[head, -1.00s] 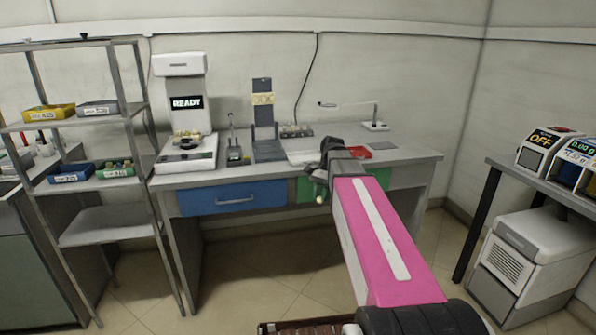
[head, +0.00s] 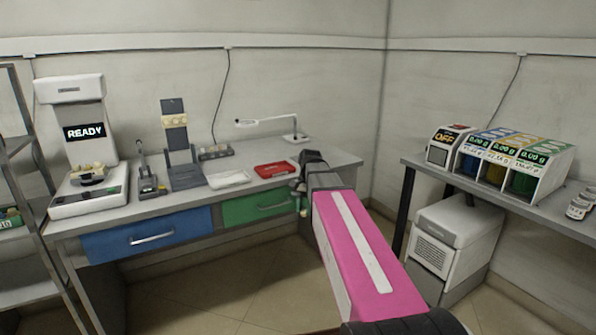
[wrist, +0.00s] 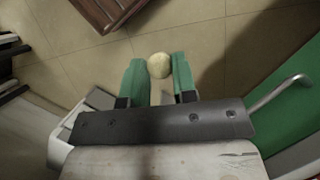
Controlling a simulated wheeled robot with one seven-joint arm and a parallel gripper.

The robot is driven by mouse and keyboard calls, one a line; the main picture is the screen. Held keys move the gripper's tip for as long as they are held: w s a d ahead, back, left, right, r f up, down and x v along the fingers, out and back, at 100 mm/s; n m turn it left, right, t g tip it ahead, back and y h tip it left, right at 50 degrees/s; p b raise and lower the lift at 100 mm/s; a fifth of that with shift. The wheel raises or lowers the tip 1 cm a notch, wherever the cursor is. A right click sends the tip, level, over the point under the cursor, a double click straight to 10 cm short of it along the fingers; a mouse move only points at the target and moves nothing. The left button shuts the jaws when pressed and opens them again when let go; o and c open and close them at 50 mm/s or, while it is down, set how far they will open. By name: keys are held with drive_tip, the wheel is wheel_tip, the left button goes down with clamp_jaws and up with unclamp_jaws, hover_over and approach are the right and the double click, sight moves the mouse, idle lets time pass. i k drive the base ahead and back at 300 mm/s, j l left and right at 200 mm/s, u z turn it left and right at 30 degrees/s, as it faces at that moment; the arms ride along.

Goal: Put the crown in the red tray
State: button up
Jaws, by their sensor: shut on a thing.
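The crown (wrist: 159,65) is a small, pale cream, rounded piece between the green fingertips in the wrist view. My gripper (wrist: 159,75) is shut on it. In the head view my gripper (head: 302,204) hangs beside the front right of the bench, its fingers small and partly hidden by my arm; the crown is hard to make out there. The red tray (head: 276,169) is shallow and lies on the bench top near its right end, behind and left of my gripper. The crown is outside the tray.
The bench (head: 335,167) has a blue drawer (head: 145,237) and a green drawer (head: 260,206). A white tray (head: 229,179) lies left of the red one. A lamp (head: 270,124) stands behind it. A side table (head: 480,188) holds dispensers on the right.

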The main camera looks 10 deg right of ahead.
sight(274, 170)
drive_tip(key=i+j+z, duration=0.1)
drive_tip(key=j+z, duration=0.45)
drive_tip(key=j, duration=0.45)
drive_tip(key=j+z, duration=0.3)
drive_tip(key=j, duration=0.4)
drive_tip(key=k+j, duration=0.1)
drive_tip(key=j, duration=0.15)
drive_tip(key=k+j, duration=0.1)
drive_tip(key=i+j, duration=0.1)
drive_tip(key=i, duration=0.25)
